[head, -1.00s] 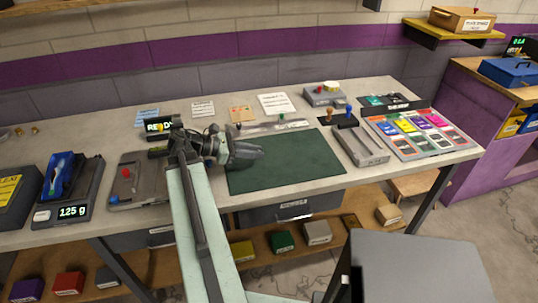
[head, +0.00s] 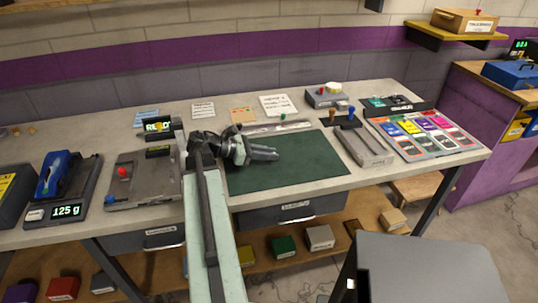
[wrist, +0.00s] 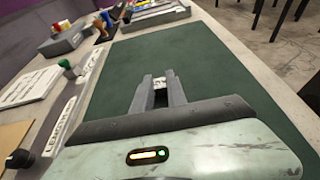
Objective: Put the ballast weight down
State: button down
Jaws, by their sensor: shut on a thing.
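My gripper (head: 264,153) is over the dark green mat (head: 310,168) in the head view, its fingers pointing right. In the wrist view the two grey fingers (wrist: 160,92) are closed around a small pale, silvery piece (wrist: 159,83), which I take to be the ballast weight. Only a little of it shows between the fingertips, and it is hidden in the head view. The fingers appear low over the mat, but I cannot tell whether the weight touches it.
A grey fixture with a red knob (head: 123,172) stands left of my arm. A grey tray (head: 364,147) and colour cards (head: 428,135) lie at right. Most of the mat is clear.

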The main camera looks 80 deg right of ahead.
jog(key=shift+f, duration=0.25)
jog(key=c, duration=1.3)
grip_release()
jog(key=shift+r, duration=0.1)
jog(key=shift+c, duration=0.2)
jog(key=shift+w+a+r+p, duration=0.1)
jog(key=shift+w+r+p, duration=0.2)
jog(key=shift+r+p, duration=0.1)
jog(key=p+v, duration=0.3)
jog(key=v, duration=0.8)
jog(key=shift+w+p, duration=0.2)
jog(key=shift+p, duration=0.2)
